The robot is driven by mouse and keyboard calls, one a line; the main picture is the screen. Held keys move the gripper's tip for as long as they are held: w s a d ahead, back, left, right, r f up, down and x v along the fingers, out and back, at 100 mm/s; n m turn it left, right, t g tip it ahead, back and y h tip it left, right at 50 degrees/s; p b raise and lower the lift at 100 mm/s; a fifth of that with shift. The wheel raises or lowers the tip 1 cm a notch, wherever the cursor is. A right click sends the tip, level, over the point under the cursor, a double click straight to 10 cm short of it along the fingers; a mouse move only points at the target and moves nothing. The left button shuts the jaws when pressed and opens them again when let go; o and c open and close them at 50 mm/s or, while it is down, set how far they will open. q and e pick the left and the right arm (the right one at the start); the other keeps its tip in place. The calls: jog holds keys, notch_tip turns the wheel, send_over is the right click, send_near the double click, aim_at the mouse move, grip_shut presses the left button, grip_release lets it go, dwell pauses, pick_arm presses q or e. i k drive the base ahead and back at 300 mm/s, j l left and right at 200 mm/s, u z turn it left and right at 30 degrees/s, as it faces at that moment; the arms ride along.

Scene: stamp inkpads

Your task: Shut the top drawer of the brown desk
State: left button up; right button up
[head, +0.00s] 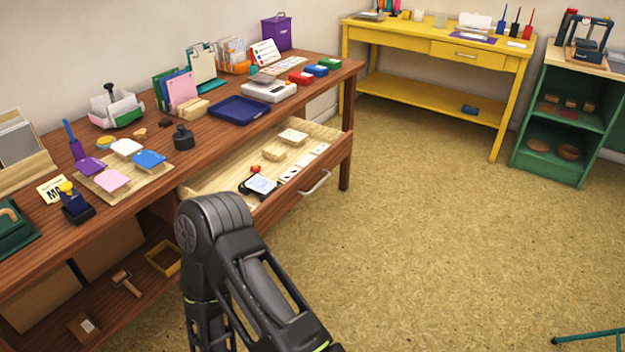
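The brown desk (212,146) runs along the left wall, from lower left to upper middle. Its top drawer (335,166) is pulled out toward the right, with its light wooden inside showing. A pale metal handle (315,184) is on the drawer front. Inside lie a white block (293,137), a tan block (274,154), white cards and a dark-framed item (259,187). One of my dark arms stands in front of the drawer's near end and hides part of it. Neither gripper shows in the head view.
Inkpads, a scale (270,90), a blue tray (238,110) and holders crowd the desktop. A lower shelf holds boxes. A yellow table (420,42) and green shelf unit (546,162) stand at the back. The floor right of the drawer is clear.

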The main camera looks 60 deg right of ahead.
aim_at(299, 168)
jog(key=z, duration=1.8)
jog(key=i+j+z, duration=0.25)
jog(key=i, duration=0.2)
